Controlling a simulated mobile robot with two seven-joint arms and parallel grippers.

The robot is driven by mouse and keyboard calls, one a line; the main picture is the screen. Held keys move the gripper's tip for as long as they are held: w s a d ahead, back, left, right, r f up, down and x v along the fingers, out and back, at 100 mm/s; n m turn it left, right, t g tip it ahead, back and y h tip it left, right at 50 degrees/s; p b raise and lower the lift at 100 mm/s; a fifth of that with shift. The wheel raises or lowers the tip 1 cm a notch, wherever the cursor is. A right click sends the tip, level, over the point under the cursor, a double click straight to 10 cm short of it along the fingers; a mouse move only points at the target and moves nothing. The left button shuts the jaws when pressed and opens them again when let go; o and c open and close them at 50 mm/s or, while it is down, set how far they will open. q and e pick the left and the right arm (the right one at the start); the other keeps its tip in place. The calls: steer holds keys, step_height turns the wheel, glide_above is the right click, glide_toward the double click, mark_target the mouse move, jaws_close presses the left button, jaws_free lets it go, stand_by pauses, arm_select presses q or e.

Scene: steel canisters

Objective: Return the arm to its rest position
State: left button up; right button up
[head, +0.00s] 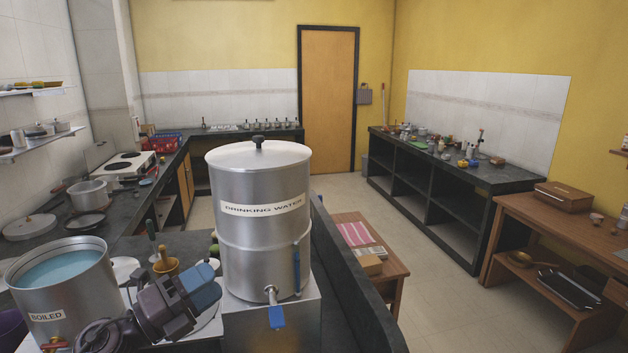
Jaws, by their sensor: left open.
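My left gripper (200,287) is in the lower left of the head view, with its arm coming in from the bottom left. It is open, and I see nothing held in it. It is between an open steel pot labelled BOILED (62,300), which holds bluish liquid, and a tall steel canister labelled DRINKING WATER (262,240). The canister has its lid on and a tap with a blue lever (276,316) at its base. The gripper hides part of the counter behind it. My right gripper is not in view.
A wooden mortar-like cup (166,266) stands just behind the gripper. A pot (89,195) and a round lid (30,227) are farther back on the left counter. A dark ledge (345,275) runs right of the canister. The floor (425,270) beyond is clear.

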arm_select(q)
steer(key=s+a+f+n+t+y, duration=0.1)
steer(key=s+a+f+n+y, duration=0.5)
steer(key=n+y, duration=0.55)
steer(key=s+a+f+n+y, duration=0.3)
steer(key=a+f+n+y, duration=0.4)
steer(key=n, duration=0.8)
steer(key=s+d+f+n+g+h, duration=0.1)
steer(key=s+f+n+g, duration=0.15)
steer(key=s, duration=0.35)
steer(key=s+d+f+n+g, duration=0.1)
steer(key=s+f+g, duration=0.3)
steer(key=s, duration=0.3)
steer(key=s+d+f+n+g+h, duration=0.1)
steer(key=s+f+n+g, duration=0.1)
steer(key=s+f+g, duration=0.3)
steer(key=w+f+t+b, duration=0.2)
steer(key=f+t+b, duration=0.2)
steer(key=f, duration=0.6)
steer(key=w+f+m+t+b, duration=0.1)
steer(key=w+f+t+b, duration=0.2)
steer(key=f+b, duration=0.3)
step_height(320, 180, down, 4)
steer(key=shift+d+f+t, duration=0.2)
steer(key=shift+d+t, duration=0.05)
steer(key=shift+t, duration=0.5)
steer(key=shift+h, duration=0.25)
